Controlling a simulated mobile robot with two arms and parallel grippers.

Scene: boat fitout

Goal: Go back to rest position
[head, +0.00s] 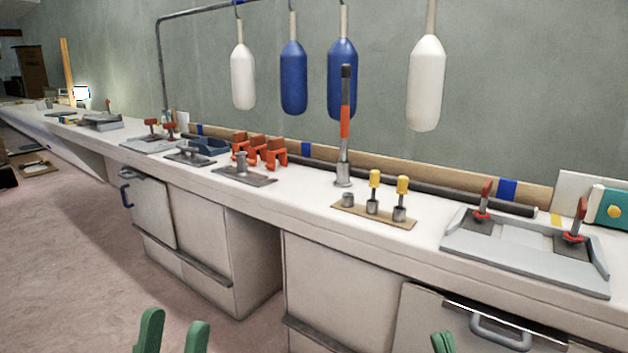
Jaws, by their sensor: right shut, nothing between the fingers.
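My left gripper (174,325) shows at the bottom left as two green fingers standing apart, with nothing visible between them. It is above the pinkish floor, in front of the bench and apart from it. My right gripper (443,342) shows only as green fingertips close together at the bottom edge, in front of a cabinet front. It is shut and empty. The rest of both grippers and both arms are out of frame.
A long white bench (290,210) carries a grey tray (530,270) with red-handled clamps, yellow-handled tools (402,185), orange clamps (268,150) and a tall orange-banded tool (345,130). Blue and white fenders (425,85) hang above. A cabinet handle (500,335) protrudes near my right gripper.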

